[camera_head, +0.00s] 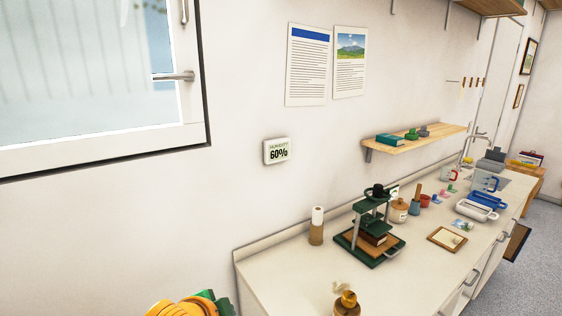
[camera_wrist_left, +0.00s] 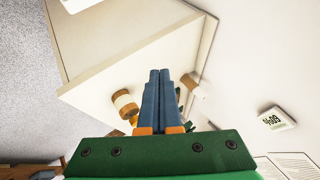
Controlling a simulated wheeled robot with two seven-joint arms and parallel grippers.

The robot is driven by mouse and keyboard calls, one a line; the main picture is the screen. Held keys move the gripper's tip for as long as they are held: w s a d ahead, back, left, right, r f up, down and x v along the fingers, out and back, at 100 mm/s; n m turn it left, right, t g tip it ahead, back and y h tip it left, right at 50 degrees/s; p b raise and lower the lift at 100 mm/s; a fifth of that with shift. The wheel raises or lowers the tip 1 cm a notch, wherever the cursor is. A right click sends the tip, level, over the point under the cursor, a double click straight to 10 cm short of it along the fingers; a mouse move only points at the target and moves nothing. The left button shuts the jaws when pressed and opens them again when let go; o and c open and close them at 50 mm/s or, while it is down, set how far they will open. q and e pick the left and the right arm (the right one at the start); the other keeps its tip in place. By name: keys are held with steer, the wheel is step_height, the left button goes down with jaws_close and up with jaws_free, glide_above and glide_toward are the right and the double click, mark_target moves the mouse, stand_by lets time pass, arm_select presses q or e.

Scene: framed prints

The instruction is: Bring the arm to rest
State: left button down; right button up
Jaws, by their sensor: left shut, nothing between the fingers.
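My left gripper (camera_wrist_left: 159,78) shows in the left wrist view with its two blue fingers together and nothing between them. In that view the fingers point toward the pale counter (camera_wrist_left: 100,75), and I cannot tell how far above it they are. Orange and green parts of my arm show at the bottom edge of the head view; the fingers are not visible there. My right gripper is in neither view.
A wooden-lidded jar (camera_head: 346,304) stands at the counter's near end, and a dark green press (camera_head: 369,240) behind it. A window (camera_head: 90,80) is at left.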

arm_select(q)
steer(key=s+a+f+n+g+y, duration=0.1)
steer(key=s+a+f+n+g, duration=0.3)
steer(key=s+f, duration=0.6)
steer(key=s+a+f+n, duration=0.2)
steer(key=s+f+n, duration=0.4)
steer(key=s, duration=0.7)
steer(key=s+f+n+g+b, duration=0.1)
steer(key=s+f+g, duration=0.15)
steer(key=f, duration=1.45)
steer(key=s+a+f+b, duration=0.1)
steer(key=s+a+f, duration=0.1)
steer(key=s+f, duration=0.9)
steer(key=shift+s+f+g+y, duration=0.35)
steer(key=shift+s+y, duration=0.05)
steer(key=shift+s, duration=0.65)
